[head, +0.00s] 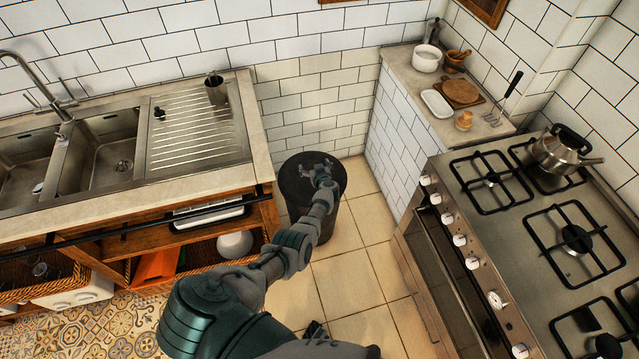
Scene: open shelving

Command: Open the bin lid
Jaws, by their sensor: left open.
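A dark round bin (327,228) stands on the tiled floor in the corner gap between the sink counter and the stove-side counter. Its dark lid (293,188) lies flat across the top and looks shut. My left arm reaches up from the bottom of the head view to the bin. My left gripper (312,171) is open and empty over the far part of the lid. I cannot tell whether its fingers touch the lid. The arm hides part of the lid and bin side. My right gripper cannot be made out.
The sink counter (200,178) with open shelves below is close on the left. A stove (465,215) carrying a kettle (562,150) is on the right. A tiled counter (405,70) stands right of the bin. Bare floor (355,275) lies in front.

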